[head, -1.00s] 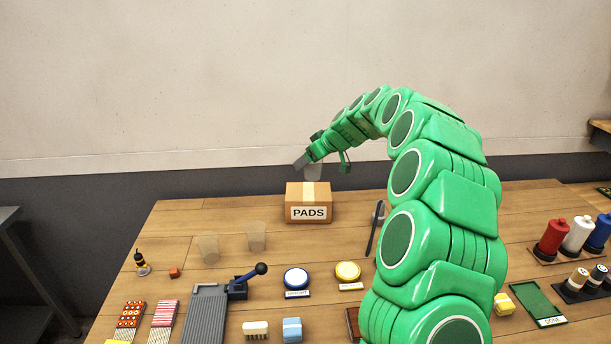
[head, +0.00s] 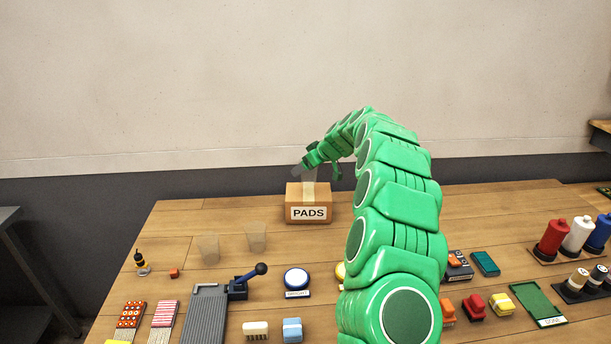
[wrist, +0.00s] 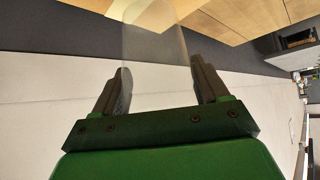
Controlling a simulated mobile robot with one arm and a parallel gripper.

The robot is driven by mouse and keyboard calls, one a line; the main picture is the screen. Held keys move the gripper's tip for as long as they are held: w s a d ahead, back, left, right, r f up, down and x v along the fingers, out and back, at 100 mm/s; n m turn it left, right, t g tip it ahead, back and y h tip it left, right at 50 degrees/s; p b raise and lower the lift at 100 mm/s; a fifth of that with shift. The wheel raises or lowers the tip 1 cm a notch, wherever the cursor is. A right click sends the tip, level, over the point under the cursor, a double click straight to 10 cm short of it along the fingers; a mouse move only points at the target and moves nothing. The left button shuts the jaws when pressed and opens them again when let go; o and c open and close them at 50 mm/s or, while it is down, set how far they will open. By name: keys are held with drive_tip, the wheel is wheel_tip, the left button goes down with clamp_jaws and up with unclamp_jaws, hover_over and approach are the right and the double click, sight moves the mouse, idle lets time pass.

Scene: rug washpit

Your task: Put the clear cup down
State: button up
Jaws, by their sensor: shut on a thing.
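My gripper (head: 304,168) is shut on a clear cup (wrist: 154,42), which shows see-through between the two fingers in the wrist view. In the head view the held cup (head: 309,175) is faint, just above the cardboard box marked PADS (head: 308,203). I cannot tell whether it touches the box top or is above or behind it. Two other clear cups (head: 208,249) (head: 256,237) stand upright on the wooden table (head: 170,224), left of the box.
Red, white and blue bottles (head: 553,238) stand at the right. Bare table lies right of the box, behind my arm.

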sight(306, 174)
drive_tip(key=shift+w+f, duration=0.2)
drive_tip(key=shift+f, duration=1.6)
drive_tip(key=o, duration=1)
drive_tip(key=shift+f, duration=0.1)
drive_tip(key=v, duration=1.2)
